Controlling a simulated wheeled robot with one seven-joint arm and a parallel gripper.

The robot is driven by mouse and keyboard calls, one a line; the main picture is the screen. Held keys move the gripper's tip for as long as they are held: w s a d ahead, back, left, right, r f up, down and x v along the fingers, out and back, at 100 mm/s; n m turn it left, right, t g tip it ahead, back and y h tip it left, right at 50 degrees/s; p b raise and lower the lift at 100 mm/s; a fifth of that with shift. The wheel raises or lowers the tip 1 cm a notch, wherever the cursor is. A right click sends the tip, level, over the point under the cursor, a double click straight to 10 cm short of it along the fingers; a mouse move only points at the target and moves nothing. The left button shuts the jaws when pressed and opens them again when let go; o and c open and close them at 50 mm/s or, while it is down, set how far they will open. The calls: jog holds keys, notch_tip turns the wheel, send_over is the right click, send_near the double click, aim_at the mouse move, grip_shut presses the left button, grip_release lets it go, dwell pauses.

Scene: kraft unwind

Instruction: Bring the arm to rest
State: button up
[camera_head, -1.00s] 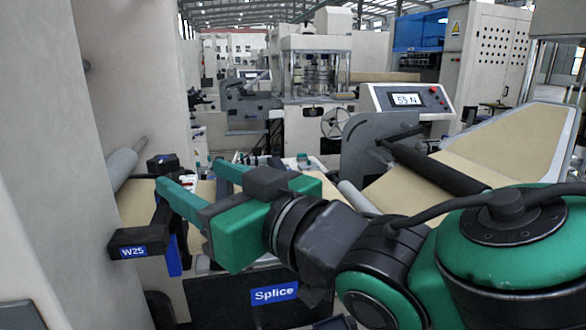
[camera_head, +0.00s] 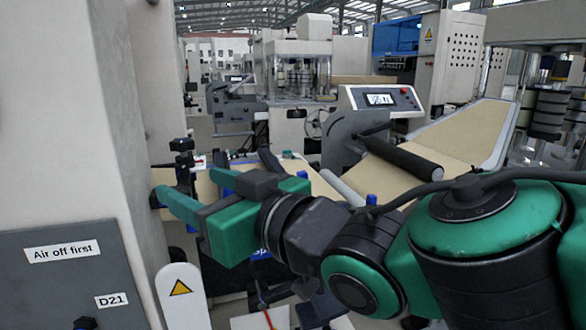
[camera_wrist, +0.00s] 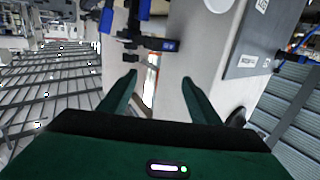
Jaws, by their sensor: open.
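My gripper (camera_head: 188,190) is green, with two long fingers pointing left in the head view. It is open, and nothing shows between its fingers. In the wrist view both fingers (camera_wrist: 156,82) stand well apart, with a pale machine wall beyond them. My arm stretches from the lower right of the head view to the gripper, raised in front of the machine. In the head view the fingers overlap a dark bracket at the pale column; whether they touch it is unclear.
A grey panel (camera_head: 60,285) labelled "Air off first" and "D21" stands at the lower left. A white plate with a yellow warning triangle (camera_head: 181,288) is beside it. A display console (camera_head: 380,98) and a brown web (camera_head: 455,140) with a black roller (camera_head: 402,158) lie beyond my arm.

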jog(key=w+d+f+m+t+h, duration=0.1)
jog(key=w+d+f+m+h, duration=0.45)
jog(key=w+d, duration=0.7)
jog(key=d+f+m+g+h, duration=0.1)
jog(key=d+f+h, duration=0.3)
jog(key=d, duration=0.6)
jog(key=d+f+m+g+h, duration=0.25)
jog(key=d+f, duration=0.45)
jog(key=d, duration=0.4)
jog(key=s+d+f+m+g+h, duration=0.1)
jog(key=s+d+f+m+g, duration=0.15)
jog(key=d, duration=0.45)
jog(key=s+d+f+m+g+h, duration=0.1)
jog(key=s+d+f+h, duration=0.1)
jog(key=s+d+f, duration=0.3)
jog(key=s+d+f+m+g+y, duration=0.1)
jog(key=s+d, duration=0.3)
jog(key=s, duration=0.4)
jog(key=s+d+f+m+g, duration=0.1)
jog(key=s+d+m+g, duration=0.2)
jog(key=s, duration=0.4)
jog(key=shift+s+d+g+y, duration=0.4)
jog(key=shift+d+g, duration=0.3)
jog(key=shift+w+f, duration=0.1)
jog(key=shift+w, duration=0.05)
